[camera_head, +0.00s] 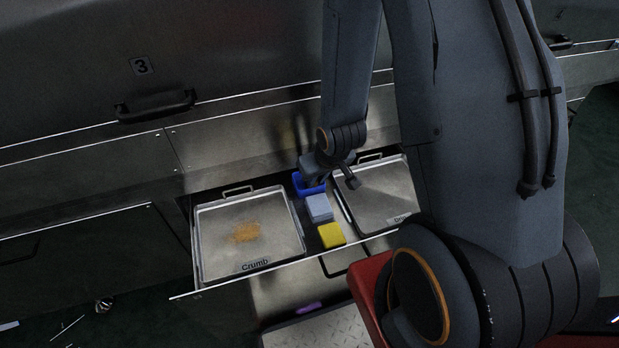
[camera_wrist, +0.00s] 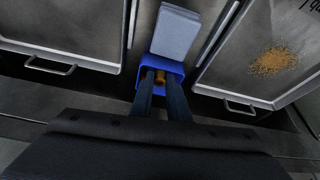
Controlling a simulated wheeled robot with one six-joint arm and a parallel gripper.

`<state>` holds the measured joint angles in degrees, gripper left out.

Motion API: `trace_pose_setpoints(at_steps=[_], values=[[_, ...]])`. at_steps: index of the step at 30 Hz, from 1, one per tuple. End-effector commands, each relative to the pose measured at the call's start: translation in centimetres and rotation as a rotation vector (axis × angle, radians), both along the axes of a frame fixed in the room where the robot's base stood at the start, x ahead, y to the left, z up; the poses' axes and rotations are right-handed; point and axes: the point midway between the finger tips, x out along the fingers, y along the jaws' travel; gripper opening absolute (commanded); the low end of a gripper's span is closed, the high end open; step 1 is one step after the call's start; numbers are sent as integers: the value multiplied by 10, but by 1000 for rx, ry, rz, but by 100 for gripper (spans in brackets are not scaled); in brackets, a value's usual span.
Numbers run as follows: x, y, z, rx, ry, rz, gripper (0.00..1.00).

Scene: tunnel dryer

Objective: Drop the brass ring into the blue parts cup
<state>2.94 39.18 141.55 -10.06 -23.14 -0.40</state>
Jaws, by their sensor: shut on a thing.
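The blue parts cup (camera_head: 309,185) stands at the back of the open drawer, between two metal trays. In the wrist view the blue cup (camera_wrist: 176,67) is at the middle, with its rim around my fingertips. My gripper (camera_wrist: 160,80) reaches down at the cup, its two dark fingers close together. The brass ring (camera_wrist: 161,76) shows as a small golden-brown piece between the fingertips, within the cup's outline. My gripper is shut on it. In the head view my wrist hides part of the cup, and the ring cannot be seen there.
The Crumb tray (camera_head: 225,217) with orange crumbs lies left in the drawer; a second labelled tray (camera_head: 385,200) lies right. A grey-blue block (camera_head: 319,208) and a yellow block (camera_head: 331,235) sit between them. The dryer front with a handle (camera_head: 155,106) rises behind.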

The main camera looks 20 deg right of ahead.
Motion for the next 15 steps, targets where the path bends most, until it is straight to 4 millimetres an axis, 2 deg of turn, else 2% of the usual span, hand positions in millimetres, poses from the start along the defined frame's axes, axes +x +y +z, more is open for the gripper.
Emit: trace_pose_setpoints(at_steps=[7,12,15], values=[[15,2,-8,0,0,-1,0],[33,4,-24,0,1,-1,0],[38,5,-28,0,1,-1,0]])
